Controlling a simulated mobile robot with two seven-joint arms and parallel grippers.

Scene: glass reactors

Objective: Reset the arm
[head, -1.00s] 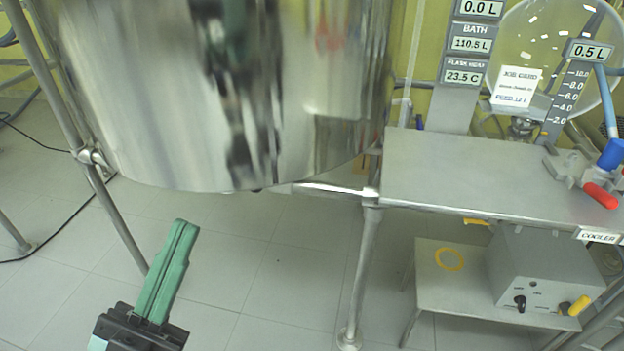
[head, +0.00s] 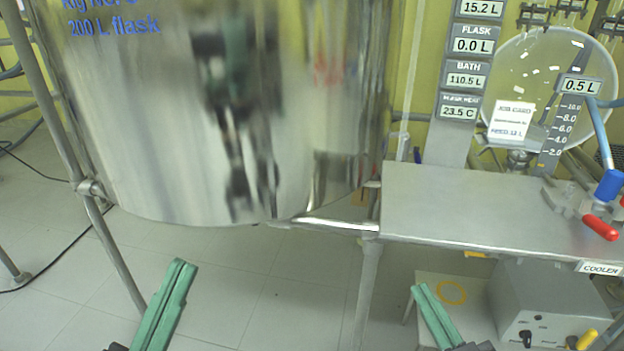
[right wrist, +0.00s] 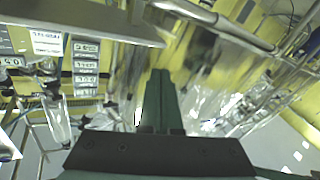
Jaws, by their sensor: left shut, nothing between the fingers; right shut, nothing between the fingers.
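My left gripper (head: 176,276) has green fingers and shows at the lower left of the head view, below the big steel vessel. It is shut with nothing between the fingers. My right gripper (head: 419,290) shows at the lower right of centre, in front of the low stand under the bench. It is shut and empty too. In the right wrist view its green fingers (right wrist: 160,76) lie together, pointing up the picture, with blurred shiny metal beyond them.
The steel vessel (head: 150,130) fills the upper left on a tube frame. A steel bench (head: 470,205) stands right, with a red-handled valve (head: 600,227), a display column (head: 455,140) and a round glass vessel (head: 540,75). A cooler box (head: 545,295) sits below. Floor between is clear.

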